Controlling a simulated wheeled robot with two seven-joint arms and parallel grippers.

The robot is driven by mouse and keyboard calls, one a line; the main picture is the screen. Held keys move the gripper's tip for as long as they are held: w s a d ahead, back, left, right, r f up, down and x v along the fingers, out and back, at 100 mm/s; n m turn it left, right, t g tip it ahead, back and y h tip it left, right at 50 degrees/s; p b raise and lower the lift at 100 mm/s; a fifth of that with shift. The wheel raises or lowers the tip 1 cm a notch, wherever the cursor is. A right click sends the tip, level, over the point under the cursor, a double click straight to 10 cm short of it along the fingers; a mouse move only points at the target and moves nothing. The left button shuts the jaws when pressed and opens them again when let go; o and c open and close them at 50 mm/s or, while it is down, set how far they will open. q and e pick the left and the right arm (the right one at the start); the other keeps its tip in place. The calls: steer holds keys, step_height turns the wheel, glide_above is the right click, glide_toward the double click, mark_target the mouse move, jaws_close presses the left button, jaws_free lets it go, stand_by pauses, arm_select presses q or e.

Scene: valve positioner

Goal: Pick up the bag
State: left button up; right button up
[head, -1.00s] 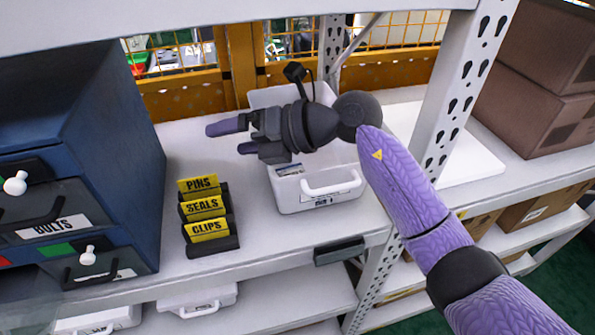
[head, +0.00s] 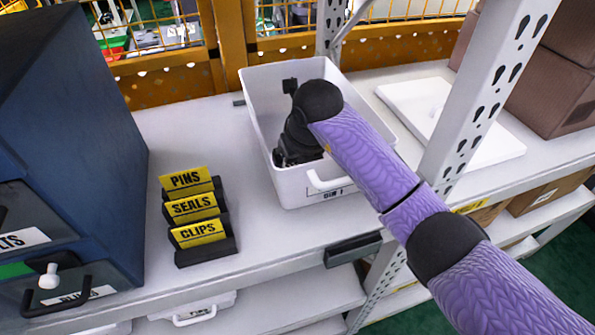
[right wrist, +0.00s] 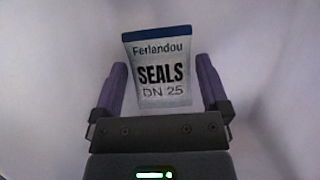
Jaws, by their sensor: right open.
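The bag (right wrist: 160,72) is a small silver-grey packet with a blue top edge, printed "Ferlandou SEALS DN 25". In the right wrist view it lies inside the white bin, ahead of and between the fingers of my right gripper (right wrist: 163,85). The purple fingers are open, one on each side of it; I cannot tell how far below them it is. In the head view my right gripper reaches down into the white bin (head: 257,110), its fingers hidden by the bin wall. The bag is hidden there too. My left gripper is not in view.
The bin stands on a light shelf (head: 255,235). Yellow PINS, SEALS and CLIPS signs (head: 193,207) stand to its left, by a blue drawer cabinet (head: 75,130). A white lid (head: 455,120) lies to the right, behind a perforated shelf post (head: 485,100).

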steer(key=shift+w+f, duration=0.1)
steer(key=shift+f, duration=0.2)
steer(key=shift+r, duration=0.1)
steer(key=shift+c, duration=0.2)
steer(key=c, duration=0.9)
